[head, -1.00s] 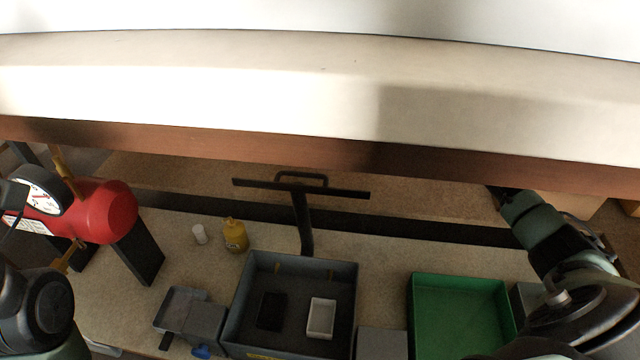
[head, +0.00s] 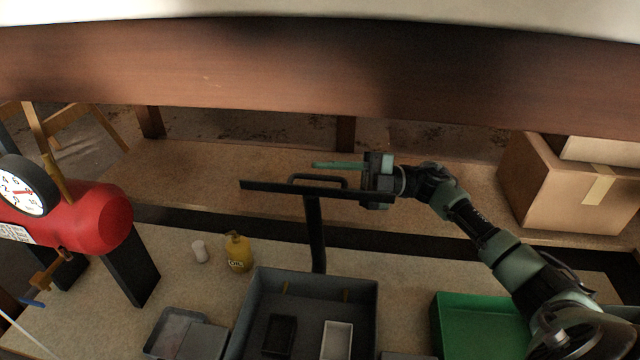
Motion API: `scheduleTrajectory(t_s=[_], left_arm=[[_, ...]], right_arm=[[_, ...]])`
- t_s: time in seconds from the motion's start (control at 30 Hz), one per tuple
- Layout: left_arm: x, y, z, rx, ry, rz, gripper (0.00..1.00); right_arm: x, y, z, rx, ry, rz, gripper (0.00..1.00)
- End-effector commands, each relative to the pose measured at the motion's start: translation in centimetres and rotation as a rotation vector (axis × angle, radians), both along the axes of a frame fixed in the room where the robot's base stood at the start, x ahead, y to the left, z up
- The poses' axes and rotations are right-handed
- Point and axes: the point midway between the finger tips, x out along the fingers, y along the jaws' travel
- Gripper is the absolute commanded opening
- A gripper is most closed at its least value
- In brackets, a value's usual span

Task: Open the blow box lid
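The grey blow box (head: 368,310) stands open-topped on the bench at the lower middle, with a black tray (head: 279,336) and a white tray (head: 337,341) inside. Behind it a dark post (head: 315,235) carries a thin dark panel (head: 270,188), seen nearly edge-on, with a loop handle (head: 318,178) on top; this looks like the lid, held above the box. My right gripper (head: 335,178) reaches in from the right at the handle. Its upper teal finger lies above the handle; the other finger is hidden, and contact cannot be told. My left gripper is out of view.
A red tank (head: 100,215) with a gauge stands at left. A yellow oil bottle (head: 238,252) and white cup (head: 199,251) are left of the post. A green bin (head: 450,320) is at right. Cardboard boxes (head: 570,185) stand at back right.

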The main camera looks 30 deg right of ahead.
Motion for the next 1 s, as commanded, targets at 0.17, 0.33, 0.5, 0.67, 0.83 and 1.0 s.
scheduleTrajectory(t_s=[0.17,0.33,0.5,0.67,0.83,1.0], left_arm=[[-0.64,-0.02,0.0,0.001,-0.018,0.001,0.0],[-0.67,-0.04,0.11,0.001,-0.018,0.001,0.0],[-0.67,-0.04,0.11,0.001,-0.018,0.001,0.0],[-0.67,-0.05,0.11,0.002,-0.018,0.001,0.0],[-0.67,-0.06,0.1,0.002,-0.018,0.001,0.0],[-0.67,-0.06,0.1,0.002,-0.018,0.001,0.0]], right_arm=[[0.34,1.13,0.2,0.0,-0.001,0.0,0.33],[0.37,1.22,0.29,0.001,0.001,-0.001,0.33],[0.37,1.2,0.29,0.001,0.001,-0.001,0.07],[0.36,1.2,0.28,0.001,0.001,-0.001,0.0],[0.36,1.19,0.26,0.001,0.001,-0.001,0.0],[0.36,1.18,0.25,0.0,0.001,-0.001,0.0]])
